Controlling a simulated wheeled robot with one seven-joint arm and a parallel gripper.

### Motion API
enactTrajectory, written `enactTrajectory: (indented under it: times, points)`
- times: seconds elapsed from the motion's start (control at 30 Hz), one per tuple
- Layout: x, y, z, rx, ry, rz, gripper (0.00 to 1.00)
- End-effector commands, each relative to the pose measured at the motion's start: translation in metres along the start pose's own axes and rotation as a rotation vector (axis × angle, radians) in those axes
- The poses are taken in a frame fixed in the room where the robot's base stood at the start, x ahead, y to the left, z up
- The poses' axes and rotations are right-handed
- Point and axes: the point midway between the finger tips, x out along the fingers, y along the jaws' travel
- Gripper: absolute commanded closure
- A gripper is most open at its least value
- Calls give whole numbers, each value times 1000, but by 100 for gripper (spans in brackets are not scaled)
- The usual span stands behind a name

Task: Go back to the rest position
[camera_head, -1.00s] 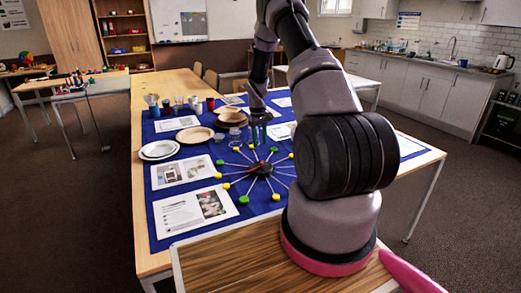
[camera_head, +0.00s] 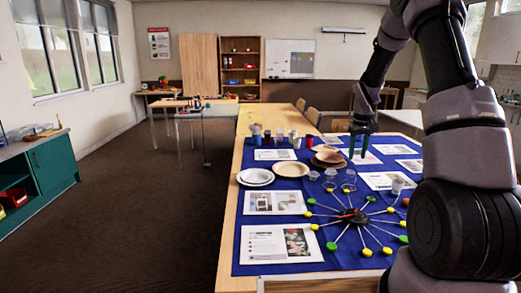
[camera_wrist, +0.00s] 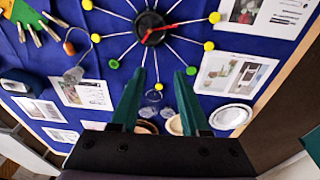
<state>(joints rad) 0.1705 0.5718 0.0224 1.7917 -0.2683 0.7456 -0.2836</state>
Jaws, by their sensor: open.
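My gripper (camera_head: 361,146) is open and empty above the blue cloth (camera_head: 262,224) on the long table, over its middle part. Its two green fingers also show apart in the wrist view (camera_wrist: 154,88), with nothing between them. A spoked wheel-like thing with yellow, green and orange ends (camera_head: 354,216) lies on the cloth nearer to me than the gripper. In the wrist view its dark hub with red hands (camera_wrist: 152,28) lies ahead of the fingertips. My arm covers the right side of the table in the head view.
White plates (camera_head: 255,177), a tan plate (camera_head: 291,169) and brown bowls (camera_head: 327,156) sit left of the gripper. Several cups (camera_head: 294,139) stand behind them. Printed sheets (camera_head: 280,244) lie on the cloth. A green cabinet (camera_head: 48,174) stands at far left. Floor (camera_head: 160,210) left of the table is clear.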

Motion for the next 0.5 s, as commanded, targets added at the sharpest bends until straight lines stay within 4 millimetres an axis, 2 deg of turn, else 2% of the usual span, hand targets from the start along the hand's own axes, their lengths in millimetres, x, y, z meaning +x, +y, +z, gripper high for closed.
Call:
enactTrajectory:
  times: [0.03,0.2,0.37,0.5]
  points:
    - [-32,-6,6,19,30,-3,55]
    - [-119,-29,38,90,109,-29,55]
    - [-188,-50,80,156,183,-66,55]
    - [-236,-67,125,209,245,-107,55]
